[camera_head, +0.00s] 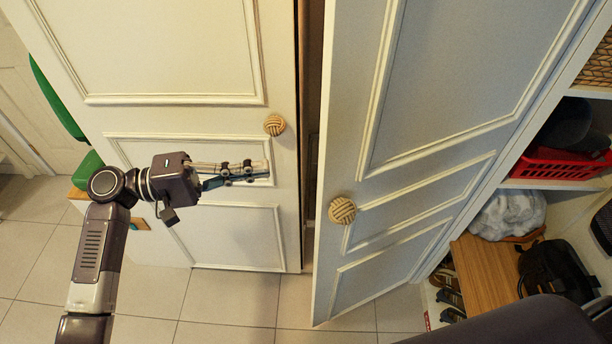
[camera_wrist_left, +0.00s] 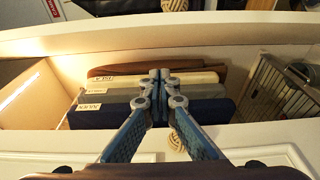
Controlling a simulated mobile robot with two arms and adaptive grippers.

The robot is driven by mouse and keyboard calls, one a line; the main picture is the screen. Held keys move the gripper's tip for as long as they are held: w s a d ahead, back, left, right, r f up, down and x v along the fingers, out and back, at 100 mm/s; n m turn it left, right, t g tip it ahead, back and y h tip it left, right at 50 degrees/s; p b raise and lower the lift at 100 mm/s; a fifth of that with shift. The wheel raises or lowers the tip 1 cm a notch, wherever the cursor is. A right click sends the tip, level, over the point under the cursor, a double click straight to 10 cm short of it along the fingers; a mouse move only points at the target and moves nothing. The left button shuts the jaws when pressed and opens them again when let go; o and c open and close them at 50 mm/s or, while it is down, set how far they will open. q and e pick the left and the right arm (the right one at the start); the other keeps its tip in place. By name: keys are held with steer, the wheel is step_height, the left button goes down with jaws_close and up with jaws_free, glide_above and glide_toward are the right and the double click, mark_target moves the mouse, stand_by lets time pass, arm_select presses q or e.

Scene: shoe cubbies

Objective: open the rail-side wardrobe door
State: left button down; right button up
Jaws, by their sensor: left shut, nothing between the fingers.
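Two white panelled wardrobe doors show in the head view: a left door (camera_head: 190,60) with a round woven knob (camera_head: 274,124), and a right door (camera_head: 440,100) with a woven knob (camera_head: 342,210). The right door stands at an angle, with a dark gap between the doors. I cannot tell which is the rail-side door. My left gripper (camera_head: 262,171) is shut and empty, in front of the left door and below its knob. In the left wrist view its closed fingertips (camera_wrist_left: 160,77) show over the wardrobe interior, with a woven knob (camera_wrist_left: 181,140) partly hidden behind the fingers. My right gripper is not in view.
Labelled boxes (camera_wrist_left: 205,108) lie inside the wardrobe, with a slatted rack (camera_wrist_left: 268,90) to their right. Open cubbies on the right hold a red basket (camera_head: 560,163), a wooden bench top (camera_head: 485,270) and a black bag (camera_head: 555,272). Tiled floor (camera_head: 235,300) is clear before the doors.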

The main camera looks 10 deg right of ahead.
arm_select(q)
steer(key=s+d+p, duration=0.4)
steer(key=d+p, duration=0.2)
steer(key=d, duration=0.4)
steer(key=shift+s+d, duration=0.25)
steer(key=shift+d, duration=0.1)
